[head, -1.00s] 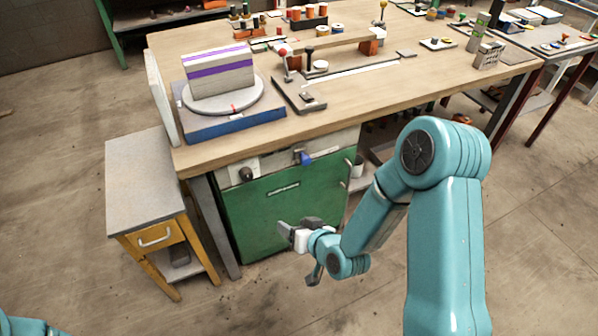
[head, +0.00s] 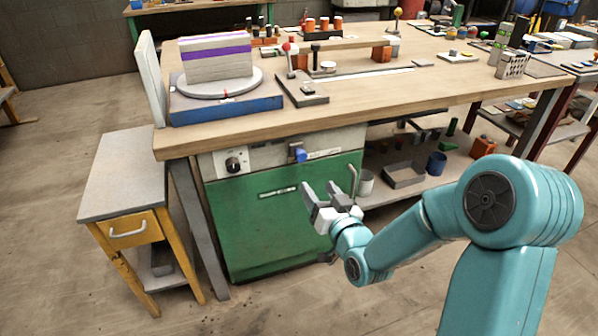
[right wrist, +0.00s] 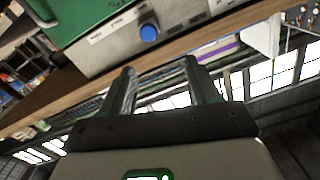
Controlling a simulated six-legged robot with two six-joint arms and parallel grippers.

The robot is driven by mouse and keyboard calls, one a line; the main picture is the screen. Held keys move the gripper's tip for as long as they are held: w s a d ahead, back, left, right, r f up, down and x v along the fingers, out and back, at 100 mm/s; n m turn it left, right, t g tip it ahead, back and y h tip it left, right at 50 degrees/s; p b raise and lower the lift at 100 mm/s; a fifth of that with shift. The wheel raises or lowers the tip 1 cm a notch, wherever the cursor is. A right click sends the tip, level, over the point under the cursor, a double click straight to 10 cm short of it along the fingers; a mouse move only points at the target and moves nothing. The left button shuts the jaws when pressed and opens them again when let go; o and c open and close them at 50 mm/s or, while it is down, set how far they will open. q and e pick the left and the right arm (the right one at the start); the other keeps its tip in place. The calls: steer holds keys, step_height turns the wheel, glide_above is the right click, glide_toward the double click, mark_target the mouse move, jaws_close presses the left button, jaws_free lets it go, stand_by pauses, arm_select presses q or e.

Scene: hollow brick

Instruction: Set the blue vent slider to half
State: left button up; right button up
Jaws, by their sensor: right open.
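The blue vent slider (head: 299,156) is a small blue knob on the pale panel (head: 268,158) above the green cabinet door, under the front edge of the workbench. It also shows in the right wrist view as a round blue knob (right wrist: 149,33), ahead of the fingers. A printed scale lies to its right in the head view, too small to read. My right gripper (head: 319,193) is open and empty, in front of the green door, lower than the slider and a little to its right. Its two fingers (right wrist: 160,88) stand apart in the right wrist view. My left gripper is not in view.
A black dial (head: 234,163) sits left of the slider. The bench edge (head: 300,123) overhangs the panel. A small grey-topped side table (head: 125,175) stands at left. Open floor lies in front.

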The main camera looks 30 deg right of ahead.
mark_target(302, 158)
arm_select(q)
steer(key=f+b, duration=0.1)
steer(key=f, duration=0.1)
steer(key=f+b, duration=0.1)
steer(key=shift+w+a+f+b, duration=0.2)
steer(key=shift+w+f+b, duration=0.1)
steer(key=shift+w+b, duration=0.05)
arm_select(e)
steer(key=shift+h, duration=0.3)
steer(key=x, duration=0.5)
steer(key=f+x, duration=0.1)
steer(key=x, duration=0.4)
steer(key=d+x, duration=0.1)
steer(key=x, duration=0.5)
steer(key=shift+s+d+f, duration=0.1)
steer(key=shift+s+f, duration=0.05)
